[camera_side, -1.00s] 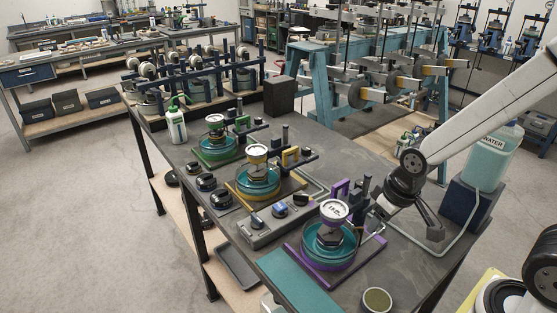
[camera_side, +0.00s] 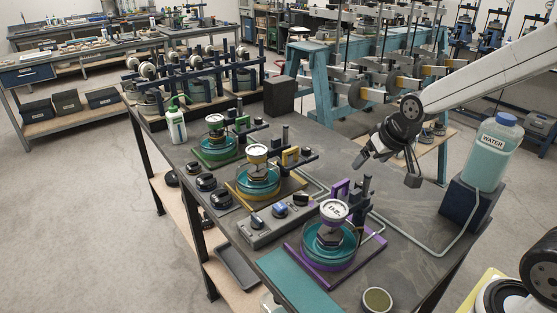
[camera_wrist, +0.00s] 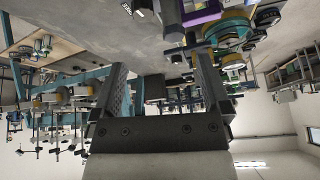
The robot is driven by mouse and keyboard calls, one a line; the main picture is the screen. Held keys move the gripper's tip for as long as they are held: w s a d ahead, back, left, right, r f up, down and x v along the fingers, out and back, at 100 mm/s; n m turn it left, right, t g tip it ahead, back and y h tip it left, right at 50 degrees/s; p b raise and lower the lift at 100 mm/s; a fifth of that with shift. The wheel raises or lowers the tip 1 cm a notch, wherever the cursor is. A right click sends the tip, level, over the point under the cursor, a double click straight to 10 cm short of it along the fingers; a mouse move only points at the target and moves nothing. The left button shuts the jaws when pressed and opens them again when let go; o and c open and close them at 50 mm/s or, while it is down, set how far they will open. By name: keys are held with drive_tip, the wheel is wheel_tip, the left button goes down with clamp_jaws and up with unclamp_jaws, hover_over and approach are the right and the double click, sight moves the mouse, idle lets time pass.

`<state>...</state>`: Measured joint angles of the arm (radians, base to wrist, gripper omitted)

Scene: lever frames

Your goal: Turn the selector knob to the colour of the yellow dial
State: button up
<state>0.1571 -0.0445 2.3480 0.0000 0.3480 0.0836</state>
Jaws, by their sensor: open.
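The yellow-based device with a round white-faced dial (camera_side: 257,151) stands mid-table, in a teal dish on a yellow base. A grey control box (camera_side: 262,234) in front of it carries a blue-topped knob (camera_side: 281,210), a dark knob (camera_side: 301,200) and a small knob (camera_side: 257,222). I cannot tell which is the selector or where it points. My gripper (camera_side: 387,172) is open and empty, in the air right of the box and behind the purple device. Its spread fingers (camera_wrist: 160,80) also show in the wrist view, with nothing between them.
A purple-based device (camera_side: 312,275) stands close right of the box and a green-based one (camera_side: 216,155) lies beyond the yellow. Dark posts rise behind them. A water bottle (camera_side: 493,160) on a block and its hose are at the right. Bare tabletop lies below my gripper.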

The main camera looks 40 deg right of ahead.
drive_tip(key=w+a+f+m+g, duration=0.2)
drive_tip(key=w+a+m+g, duration=0.1)
drive_tip(key=w, duration=0.5)
drive_tip(key=m+g, duration=0.3)
drive_tip(key=m, duration=0.1)
hover_over(301, 194)
drive_tip(key=shift+y, duration=0.4)
wheel_tip(301, 194, down, 5)
drive_tip(key=shift+r, duration=0.2)
drive_tip(key=shift+f, duration=0.1)
drive_tip(key=shift+f, duration=3.8)
drive_tip(key=c, duration=1.3)
